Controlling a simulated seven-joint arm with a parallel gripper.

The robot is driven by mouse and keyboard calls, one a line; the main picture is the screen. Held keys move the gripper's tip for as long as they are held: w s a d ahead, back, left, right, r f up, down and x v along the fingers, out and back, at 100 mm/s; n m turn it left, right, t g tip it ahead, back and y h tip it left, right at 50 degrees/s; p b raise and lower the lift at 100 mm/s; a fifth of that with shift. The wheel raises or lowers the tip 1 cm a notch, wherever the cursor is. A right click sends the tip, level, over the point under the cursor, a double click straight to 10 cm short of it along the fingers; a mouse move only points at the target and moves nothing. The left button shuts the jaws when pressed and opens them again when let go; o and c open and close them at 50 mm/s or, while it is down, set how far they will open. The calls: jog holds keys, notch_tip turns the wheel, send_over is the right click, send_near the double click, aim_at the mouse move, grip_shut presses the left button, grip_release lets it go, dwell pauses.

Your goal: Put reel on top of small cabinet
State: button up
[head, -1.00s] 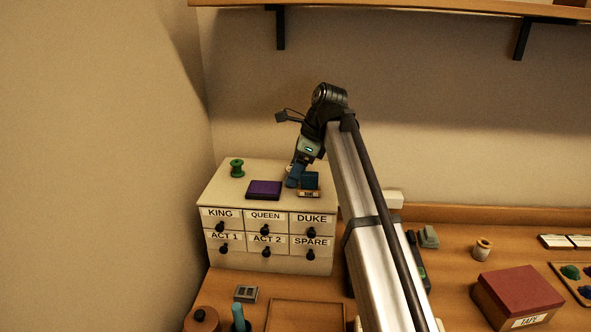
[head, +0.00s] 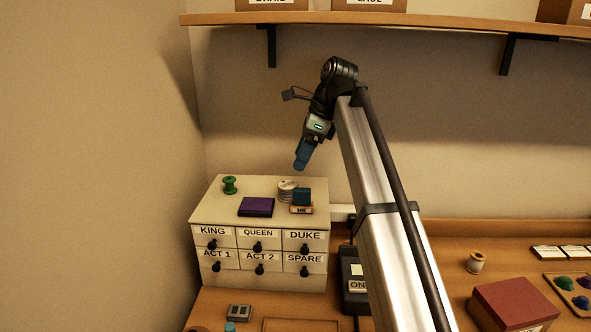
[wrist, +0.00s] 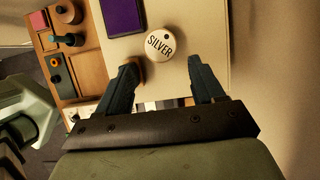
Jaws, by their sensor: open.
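A pale reel (head: 287,191) stands upright on top of the small cabinet (head: 210,205), towards its back right. In the wrist view, the reel (wrist: 160,46) shows its round top, labelled SILVER. My gripper (head: 301,163) is raised above the cabinet, clear of the reel. In the wrist view, my gripper (wrist: 162,64) has its fingers spread with nothing between them, and the reel lies beyond the fingertips.
Another spool (head: 475,263) and a red box (head: 514,306) are on the table. A shelf (head: 400,18) spans the wall above.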

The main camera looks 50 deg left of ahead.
jog(key=shift+v, duration=1.15)
